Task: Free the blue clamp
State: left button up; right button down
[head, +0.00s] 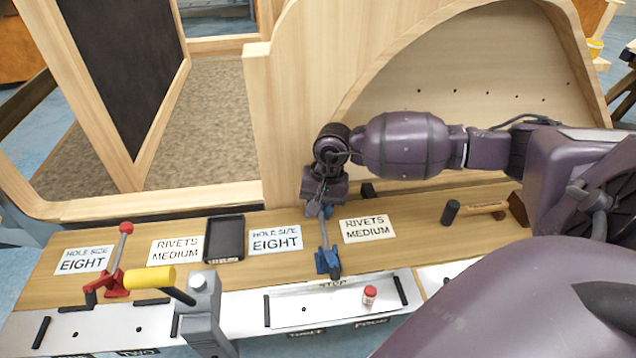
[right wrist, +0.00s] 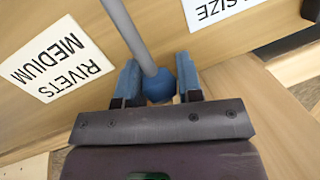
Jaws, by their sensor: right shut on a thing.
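The blue clamp (head: 327,262) stands at the front edge of the wooden bench, with a blue base and a grey lever rising from it. My right gripper (head: 319,208) reaches down over the lever's top end from behind. In the right wrist view, the blue ball knob (right wrist: 160,86) of the lever sits between the two blue fingers of my right gripper (right wrist: 159,82), which are shut on it. The head view shows the lever standing nearly upright. The knob is hidden there by the gripper. My left gripper is not in view.
A red clamp (head: 115,275) and a grey fixture (head: 203,310) with a yellow handle (head: 150,279) stand to the left. A black tray (head: 224,238), label cards and a hammer (head: 475,209) lie on the bench.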

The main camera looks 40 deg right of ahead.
jog(key=shift+s+f, duration=0.2)
jog(key=shift+f, duration=0.05)
jog(key=c, duration=0.8)
grip_release()
jog(key=shift+r, duration=0.1)
jog(key=shift+w, duration=0.1)
jog(key=shift+d+r, duration=0.1)
jog(key=shift+r, duration=0.45)
jog(key=p+v, duration=0.1)
jog(key=v, duration=0.4)
jog(key=shift+v, duration=0.8)
